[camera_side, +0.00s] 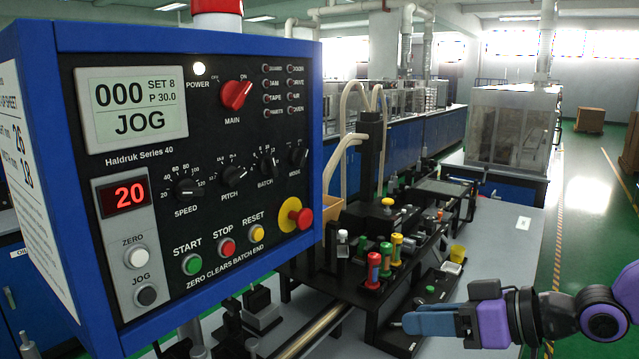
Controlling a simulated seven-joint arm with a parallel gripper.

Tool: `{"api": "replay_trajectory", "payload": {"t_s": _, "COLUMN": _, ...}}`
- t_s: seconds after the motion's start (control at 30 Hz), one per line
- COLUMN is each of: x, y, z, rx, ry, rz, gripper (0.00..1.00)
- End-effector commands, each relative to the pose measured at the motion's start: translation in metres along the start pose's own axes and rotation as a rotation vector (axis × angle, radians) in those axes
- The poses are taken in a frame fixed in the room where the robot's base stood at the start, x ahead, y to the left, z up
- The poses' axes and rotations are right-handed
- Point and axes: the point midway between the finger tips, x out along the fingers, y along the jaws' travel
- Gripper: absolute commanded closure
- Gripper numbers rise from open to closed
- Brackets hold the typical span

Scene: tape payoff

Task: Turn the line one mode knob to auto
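A blue-framed control panel stands at the left, facing the camera. Its small black MODE knob (298,156) is at the right end of the lower knob row, above the label MODE. The pointer's exact setting is too small to read. The panel's display (131,108) reads 000, SET 8, P 30.0 and JOG. My gripper (404,322) is at the lower right, with blue fingers pointing left. It is well away from the knob and apart from the panel. The fingers overlap in this view, so their gap is hidden.
Beside MODE are the BATCH (268,162), PITCH (233,176) and SPEED (186,188) knobs. A red MAIN switch (236,95) is above, and a red emergency button on yellow (295,214) below. A black fixture with coloured spools (374,270) stands near my gripper.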

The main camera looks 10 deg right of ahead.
Motion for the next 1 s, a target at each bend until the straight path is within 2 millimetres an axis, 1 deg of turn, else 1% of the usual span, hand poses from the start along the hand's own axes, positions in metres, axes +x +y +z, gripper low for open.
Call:
{"api": "replay_trajectory", "payload": {"t_s": 0.03, "x": 0.013, "y": -0.003, "z": -0.014, "rx": 0.026, "ry": 0.072, "rz": -0.003, "gripper": 0.62}}
{"api": "replay_trajectory", "payload": {"t_s": 0.1, "x": 0.026, "y": -0.006, "z": -0.036, "rx": 0.062, "ry": 0.180, "rz": -0.012, "gripper": 0.62}}
{"api": "replay_trajectory", "payload": {"t_s": 0.2, "x": 0.039, "y": -0.008, "z": -0.066, "rx": 0.111, "ry": 0.337, "rz": -0.023, "gripper": 0.62}}
{"api": "replay_trajectory", "payload": {"t_s": 0.3, "x": 0.046, "y": -0.010, "z": -0.091, "rx": 0.149, "ry": 0.485, "rz": -0.037, "gripper": 0.62}}
{"api": "replay_trajectory", "payload": {"t_s": 0.4, "x": 0.047, "y": -0.011, "z": -0.111, "rx": 0.177, "ry": 0.611, "rz": -0.051, "gripper": 0.62}}
{"api": "replay_trajectory", "payload": {"t_s": 0.53, "x": 0.045, "y": -0.012, "z": -0.126, "rx": 0.198, "ry": 0.726, "rz": -0.066, "gripper": 0.62}}
{"api": "replay_trajectory", "payload": {"t_s": 0.73, "x": 0.044, "y": -0.012, "z": -0.136, "rx": 0.206, "ry": 0.787, "rz": -0.075, "gripper": 0.62}}
{"api": "replay_trajectory", "payload": {"t_s": 0.87, "x": 0.051, "y": -0.012, "z": -0.143, "rx": 0.206, "ry": 0.787, "rz": -0.075, "gripper": 0.62}}
{"api": "replay_trajectory", "payload": {"t_s": 1.0, "x": 0.063, "y": -0.011, "z": -0.156, "rx": 0.205, "ry": 0.788, "rz": -0.074, "gripper": 0.62}}
